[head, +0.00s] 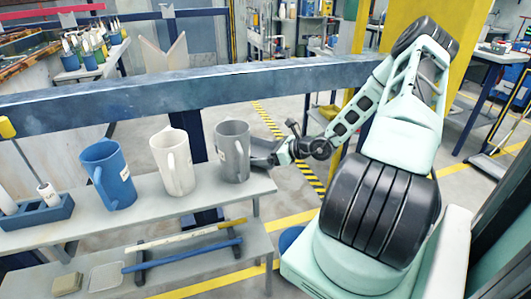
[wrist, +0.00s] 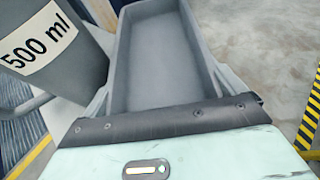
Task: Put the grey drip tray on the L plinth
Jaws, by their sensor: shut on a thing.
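The grey drip tray (wrist: 160,60) is a long, deep, empty trough and fills the middle of the wrist view. My gripper (wrist: 165,98) is shut on its near end, with a finger along each side. In the head view my gripper (head: 283,152) is just right of a grey jug (head: 233,152), at the right end of the upper shelf. The tray there is a dark shape (head: 262,150), partly hidden behind the jug. I cannot make out a plinth marked L in either view.
The grey jug, labelled 500 ml, is close on the tray's left in the wrist view (wrist: 60,60). White (head: 172,165) and blue (head: 108,175) jugs share the shelf (head: 70,228). A blue beam (head: 200,90) runs behind. Floor right of the shelf is clear.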

